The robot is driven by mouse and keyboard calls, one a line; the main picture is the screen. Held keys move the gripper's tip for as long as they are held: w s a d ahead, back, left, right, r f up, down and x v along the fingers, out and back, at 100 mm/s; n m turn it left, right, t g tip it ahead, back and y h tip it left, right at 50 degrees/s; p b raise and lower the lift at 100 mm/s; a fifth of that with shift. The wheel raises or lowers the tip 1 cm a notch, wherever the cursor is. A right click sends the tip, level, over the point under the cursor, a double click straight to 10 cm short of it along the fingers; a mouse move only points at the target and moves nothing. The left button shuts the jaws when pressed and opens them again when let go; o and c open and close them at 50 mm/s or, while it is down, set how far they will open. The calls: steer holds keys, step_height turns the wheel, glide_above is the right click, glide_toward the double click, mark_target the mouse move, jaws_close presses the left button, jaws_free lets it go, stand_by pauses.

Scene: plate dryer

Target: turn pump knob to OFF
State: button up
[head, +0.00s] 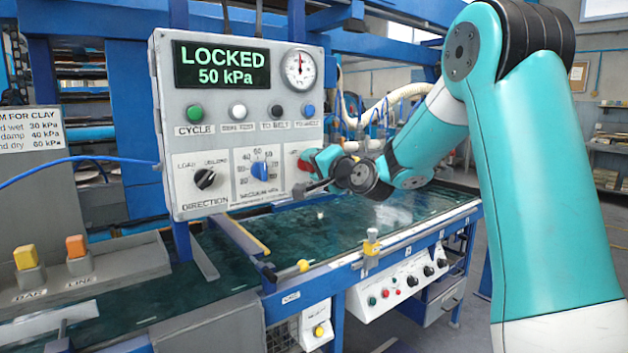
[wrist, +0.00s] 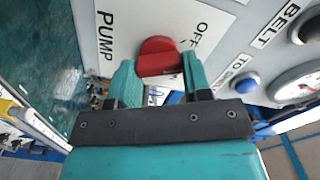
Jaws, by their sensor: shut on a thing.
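The red pump knob (wrist: 157,54) shows in the wrist view on a white plate marked PUMP and OFF. My gripper (wrist: 158,76) has a teal finger on each side of the knob and is shut on it. The OFF lettering is to the upper right of the knob; other lettering is hidden behind the gripper. In the head view the knob (head: 304,160) is a small red patch at the right edge of the grey control panel (head: 222,107), mostly covered by my gripper (head: 304,174). The knob's exact pointing direction is hard to tell.
The panel display (head: 222,65) reads LOCKED 50 kPa. A black direction knob (head: 205,178) and a blue dial (head: 261,171) sit left of my gripper, with several push buttons above. A dark wet table (head: 370,225) lies below. A blue button (wrist: 245,83) is near my gripper.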

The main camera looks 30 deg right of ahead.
steer(key=shift+a+n+b, duration=0.1)
steer(key=shift+n+b, duration=1.6)
steer(key=o, duration=0.9)
steer(key=s+b, duration=0.1)
steer(key=s, duration=0.4)
steer(key=s+b, duration=0.2)
steer(key=s, duration=0.4)
steer(key=s+b, duration=0.1)
steer(key=s, duration=0.5)
steer(key=shift+s+d, duration=0.25)
steer(key=shift+d, duration=0.05)
